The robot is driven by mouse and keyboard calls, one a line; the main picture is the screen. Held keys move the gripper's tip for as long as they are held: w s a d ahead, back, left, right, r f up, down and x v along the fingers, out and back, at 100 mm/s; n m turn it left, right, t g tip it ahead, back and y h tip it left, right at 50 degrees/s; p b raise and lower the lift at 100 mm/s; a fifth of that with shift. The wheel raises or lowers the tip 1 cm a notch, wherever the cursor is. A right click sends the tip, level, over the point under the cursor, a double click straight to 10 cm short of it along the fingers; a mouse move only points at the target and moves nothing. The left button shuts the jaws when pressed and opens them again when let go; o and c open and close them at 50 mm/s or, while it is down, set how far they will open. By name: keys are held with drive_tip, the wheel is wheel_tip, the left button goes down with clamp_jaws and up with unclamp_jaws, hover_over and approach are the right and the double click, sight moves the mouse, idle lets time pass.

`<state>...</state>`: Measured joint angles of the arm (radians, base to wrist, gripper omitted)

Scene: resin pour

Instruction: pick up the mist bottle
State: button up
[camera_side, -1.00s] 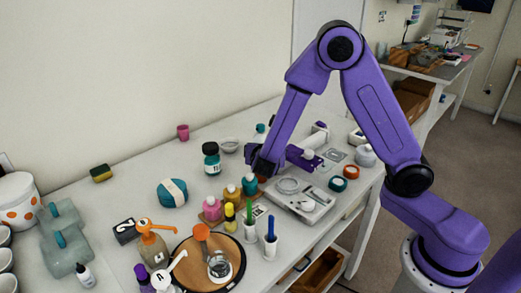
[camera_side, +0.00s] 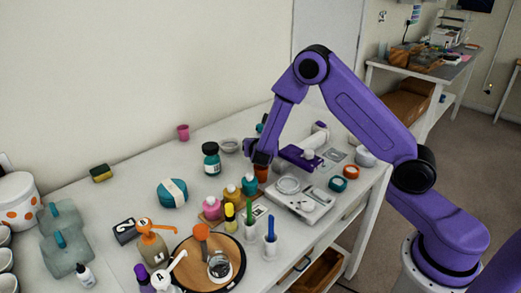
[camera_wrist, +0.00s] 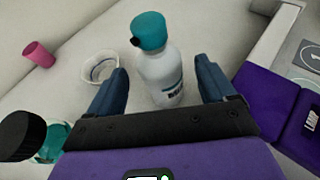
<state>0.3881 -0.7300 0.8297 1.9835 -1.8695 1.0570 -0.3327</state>
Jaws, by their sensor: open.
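The mist bottle looks to be the white bottle with a teal top (camera_wrist: 160,75), with dark lettering on its side, standing upright in the wrist view. Its teal top shows in the side view (camera_side: 260,128) just behind my gripper (camera_side: 262,156), which hides most of its body. In the wrist view my gripper (camera_wrist: 161,75) is open, with one dark blue finger on each side of the bottle. Gaps show between the bottle and both fingers, and nothing is held.
A clear bowl (camera_wrist: 100,66) is left of the bottle, with a pink cup (camera_wrist: 39,54) beyond. A black-capped teal jar (camera_side: 211,160) is left of my gripper. A terracotta-coloured cup (camera_side: 262,172) is just below it. A purple device (camera_side: 301,156) and a scale (camera_side: 302,203) are to the right.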

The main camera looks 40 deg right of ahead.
drive_tip(key=shift+x, duration=2.7)
drive_tip(key=shift+r, duration=0.15)
drive_tip(key=c, duration=1.2)
drive_tip(key=shift+c, duration=0.2)
